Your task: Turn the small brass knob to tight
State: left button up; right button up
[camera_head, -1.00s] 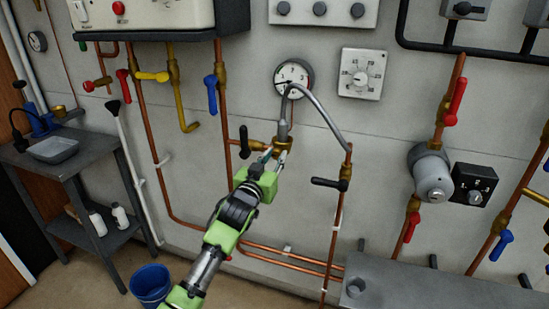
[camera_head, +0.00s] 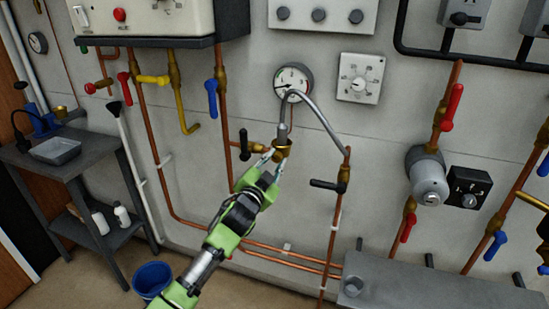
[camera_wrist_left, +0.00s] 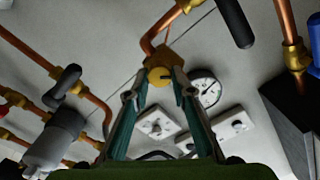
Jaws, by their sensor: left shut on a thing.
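The small brass knob (camera_head: 283,148) sits below the grey metal hose, under the round gauge (camera_head: 293,81) on the wall. My left gripper (camera_head: 275,159) reaches up to it from below, with its fingers around it. In the left wrist view the knob (camera_wrist_left: 160,76) shows as a round brass face with a dark notch, between the two fingertips (camera_wrist_left: 157,82). The left gripper is shut on it. The fingers hide part of its sides. My right gripper is in neither view.
A black lever (camera_head: 244,145) is close on the left of the knob, and another black lever (camera_head: 327,184) is on the right pipe. The grey hose (camera_head: 322,120) arches across to that pipe. A grey box-shaped ledge (camera_head: 440,285) stands at lower right.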

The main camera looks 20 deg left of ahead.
pick_arm(q)
jog(key=m+p, duration=0.1)
jog(key=m, duration=0.2)
jog(key=shift+m, duration=0.4)
jog(key=m+p, duration=0.1)
jog(key=m, duration=0.2)
jog(key=shift+d+m, duration=0.1)
jog(key=shift+m, duration=0.2)
jog(key=m, duration=0.3)
jog(key=shift+m+p, duration=0.3)
jog(key=shift+p, duration=0.1)
jog(key=m+p, duration=0.1)
jog(key=m, duration=0.2)
jog(key=shift+f+m, duration=0.1)
jog(key=shift+m, duration=0.2)
jog(key=m+p, duration=0.1)
jog(key=m, duration=0.2)
jog(key=shift+m, duration=0.3)
jog(key=m+p, duration=0.1)
jog(key=m, duration=0.2)
jog(key=shift+m, duration=0.4)
jog(key=m+p, duration=0.1)
jog(key=m, duration=0.2)
jog(key=shift+f+p, duration=0.1)
jog(key=shift+p, duration=0.25)
jog(key=shift+a+f+m+p, duration=0.15)
jog(key=shift+m+p, duration=0.4)
jog(key=shift+m, duration=1.15)
